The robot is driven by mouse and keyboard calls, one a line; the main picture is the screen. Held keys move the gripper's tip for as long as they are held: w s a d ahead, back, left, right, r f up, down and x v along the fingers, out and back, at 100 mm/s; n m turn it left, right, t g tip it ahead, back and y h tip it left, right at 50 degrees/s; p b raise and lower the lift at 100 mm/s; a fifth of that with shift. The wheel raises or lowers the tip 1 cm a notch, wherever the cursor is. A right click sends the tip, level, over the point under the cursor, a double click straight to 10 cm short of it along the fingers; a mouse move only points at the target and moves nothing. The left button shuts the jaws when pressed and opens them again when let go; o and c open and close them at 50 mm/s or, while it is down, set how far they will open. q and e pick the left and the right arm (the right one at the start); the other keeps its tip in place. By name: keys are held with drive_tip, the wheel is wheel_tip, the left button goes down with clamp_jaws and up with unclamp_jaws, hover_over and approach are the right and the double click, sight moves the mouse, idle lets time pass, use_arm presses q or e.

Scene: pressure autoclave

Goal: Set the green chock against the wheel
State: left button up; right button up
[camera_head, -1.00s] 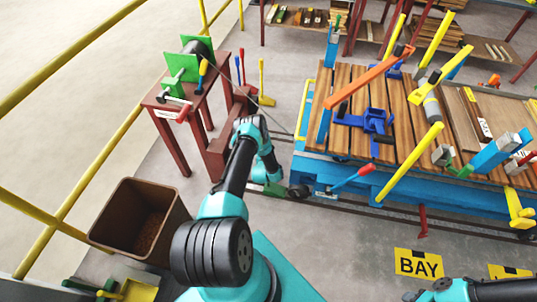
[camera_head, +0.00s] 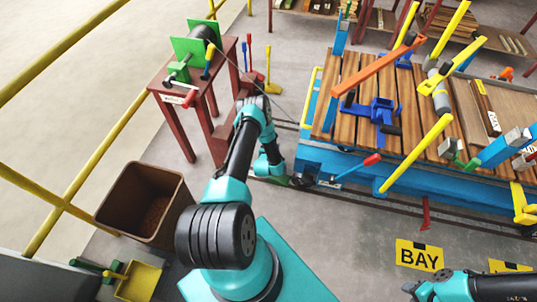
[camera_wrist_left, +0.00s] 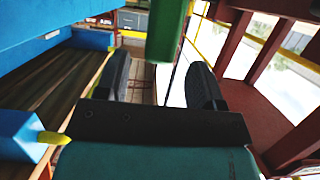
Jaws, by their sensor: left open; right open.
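A low green piece (camera_head: 277,181), apparently the chock, shows in the head view on the floor beside the blue cart. It is left of a dark wheel (camera_head: 301,181) under the cart's corner, and my arm partly covers it. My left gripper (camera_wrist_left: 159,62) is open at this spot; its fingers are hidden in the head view. In the left wrist view a green block (camera_wrist_left: 165,28) shows ahead between the black fingertips; I cannot tell if they touch it. My right gripper (camera_head: 412,288) is open and empty at the bottom of the head view.
The blue cart (camera_head: 400,176) with a plank deck stands right of my left arm, on floor rails. A red-brown stand (camera_head: 171,124) with a green winch is close on its left. A brown bin (camera_head: 118,200) and yellow railing (camera_head: 75,177) are farther left.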

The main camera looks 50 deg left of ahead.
use_arm(q)
drive_tip(key=v, duration=0.7)
drive_tip(key=shift+r, duration=0.1)
idle(0.4)
drive_tip(key=w+d+r+m+g+h, duration=0.15)
drive_tip(key=d+r+h, duration=0.3)
drive_tip(key=d, duration=0.55)
drive_tip(key=w+d+r+m+g+h, duration=0.1)
drive_tip(key=w+d+r+g+h, duration=0.25)
drive_tip(key=d, duration=0.55)
drive_tip(key=s+d+r+m+g+h, duration=0.2)
drive_tip(key=s+d+r+g+h, duration=0.2)
drive_tip(key=s+d+r, duration=1)
drive_tip(key=shift+s+g, duration=0.4)
drive_tip(key=shift+g, duration=0.8)
drive_tip(key=shift+d+m, duration=0.15)
drive_tip(key=shift+m, duration=0.1)
